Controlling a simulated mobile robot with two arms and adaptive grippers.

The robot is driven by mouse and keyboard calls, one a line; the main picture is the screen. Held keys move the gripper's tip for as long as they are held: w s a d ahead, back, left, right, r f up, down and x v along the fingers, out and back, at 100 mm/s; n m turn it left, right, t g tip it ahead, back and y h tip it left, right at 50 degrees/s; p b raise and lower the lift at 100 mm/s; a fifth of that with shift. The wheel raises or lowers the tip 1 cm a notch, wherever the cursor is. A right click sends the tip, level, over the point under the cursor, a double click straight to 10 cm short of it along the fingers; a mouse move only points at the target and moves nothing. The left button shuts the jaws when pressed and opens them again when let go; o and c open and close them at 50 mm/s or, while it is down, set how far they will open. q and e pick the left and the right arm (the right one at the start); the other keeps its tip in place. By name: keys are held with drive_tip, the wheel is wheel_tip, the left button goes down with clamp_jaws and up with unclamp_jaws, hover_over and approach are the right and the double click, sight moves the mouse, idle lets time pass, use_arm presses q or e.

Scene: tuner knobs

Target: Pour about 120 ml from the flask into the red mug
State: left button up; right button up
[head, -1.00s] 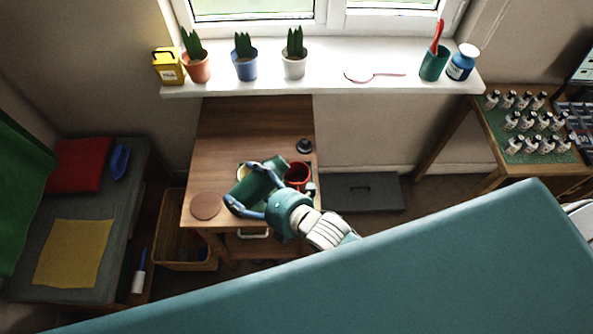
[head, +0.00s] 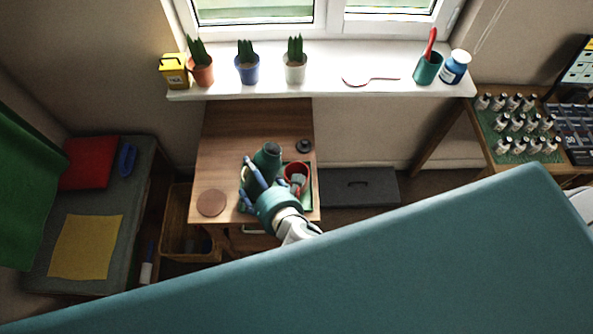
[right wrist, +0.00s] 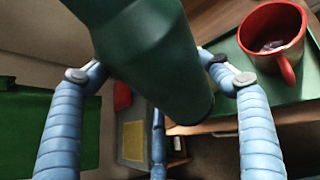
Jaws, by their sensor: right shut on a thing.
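The dark green flask (head: 267,160) is in my right gripper (head: 261,178), above the small wooden table. It leans only a little in the head view. In the right wrist view the flask (right wrist: 150,50) fills the middle, with the blue fingers on both sides of it. The red mug (head: 297,170) stands upright just right of the flask, apart from it. In the right wrist view the mug (right wrist: 270,30) is at the top right, with something shiny inside that I cannot make out. No stream of liquid shows. My left gripper is not in view.
The mug stands on a green tray (right wrist: 241,75). A brown round mat (head: 211,203) lies left of the gripper, and a dark round item (head: 304,146) lies behind the mug. The windowsill (head: 320,82) holds plant pots. The table's back half is mostly clear.

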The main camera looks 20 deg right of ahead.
drive_tip(key=f+n+t+h+b, duration=0.1)
drive_tip(key=n+h+b, duration=0.1)
drive_tip(key=n, duration=0.1)
drive_tip(key=shift+w+f, duration=0.1)
drive_tip(key=shift+f, duration=0.1)
